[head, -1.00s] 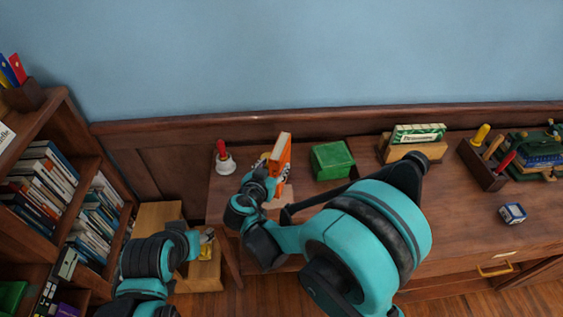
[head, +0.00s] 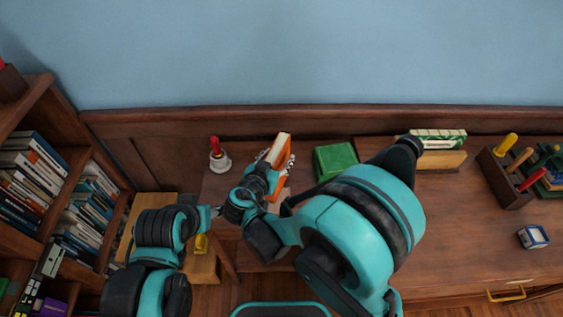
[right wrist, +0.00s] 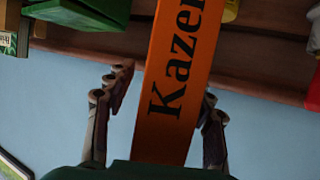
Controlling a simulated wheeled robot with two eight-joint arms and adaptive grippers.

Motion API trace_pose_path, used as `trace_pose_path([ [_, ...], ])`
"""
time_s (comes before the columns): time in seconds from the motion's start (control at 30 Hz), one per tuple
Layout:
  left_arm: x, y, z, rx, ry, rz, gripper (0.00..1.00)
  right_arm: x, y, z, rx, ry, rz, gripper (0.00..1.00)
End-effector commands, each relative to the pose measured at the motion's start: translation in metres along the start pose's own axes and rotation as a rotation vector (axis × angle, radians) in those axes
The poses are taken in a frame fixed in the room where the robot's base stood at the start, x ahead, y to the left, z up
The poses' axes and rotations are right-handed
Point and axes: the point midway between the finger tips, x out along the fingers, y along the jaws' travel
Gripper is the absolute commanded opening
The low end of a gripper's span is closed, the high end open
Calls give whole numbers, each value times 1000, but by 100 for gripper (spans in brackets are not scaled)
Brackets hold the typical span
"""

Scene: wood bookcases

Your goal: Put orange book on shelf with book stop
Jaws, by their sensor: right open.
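The orange book (head: 279,152) stands upright on the wooden desk, in front of the wall. In the right wrist view its orange spine (right wrist: 178,75) shows black "Kazen" lettering. My right gripper (right wrist: 158,120) is open, with one finger on each side of the spine and gaps visible between the fingers and the book. In the head view my right gripper (head: 277,170) is at the book and partly covers it. My left gripper (head: 214,212) is near the desk's left end; its fingers are too small to read. I cannot make out a book stop on the bookcase (head: 42,215).
A bell with a red handle (head: 216,155) stands left of the book, and a green box (head: 335,160) stands right of it. A tool holder (head: 503,185) and a small cube (head: 533,237) are farther right. Bookcase shelves at left hold several books.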

Motion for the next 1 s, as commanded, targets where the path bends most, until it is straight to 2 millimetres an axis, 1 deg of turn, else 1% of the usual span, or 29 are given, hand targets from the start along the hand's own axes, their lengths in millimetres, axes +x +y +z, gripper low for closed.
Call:
trace_pose_path([
  [0.1, 0, 0, 0, 0, 0, 0, 49, 0, 0, 0, 0, 0, 0, 53],
  [0.13, 0, 0, 0, 0, 0, 0, 49, 0, 0, 0, 0, 0, 0, 48],
  [0.17, 0, 0, 0, 0, 0, 0, 49, 0, 0, 0, 0, 0, 0, 40],
  [0.2, 0, 0, 0, 0, 0, 0, 49, 0, 0, 0, 0, 0, 0, 30],
  [0.27, 0, 0, 0, 0, 0, 0, 49, 0, 0, 0, 0, 0, 0, 14],
  [0.3, 0, 0, 0, 0, 0, 0, 49, 0, 0, 0, 0, 0, 0, 3],
  [0.33, 0, 0, 0, 0, 0, 0, 49, 0, 0, 0, 0, 0, 0, 0],
  [0.67, 0, 0, 0, 0, 0, 0, 49, 0, 0, -1, -1, 1, 0, 0],
  [0.77, -2, 0, -1, 0, 0, 0, 49, -2, 0, -4, -1, 1, 0, 0],
  [0.87, -6, 0, -4, 0, 0, 0, 49, -4, 0, -11, -1, 1, 0, 0],
  [1.0, -14, 0, -10, 0, 0, 0, 49, -12, 0, -29, -1, 1, -1, 0],
])
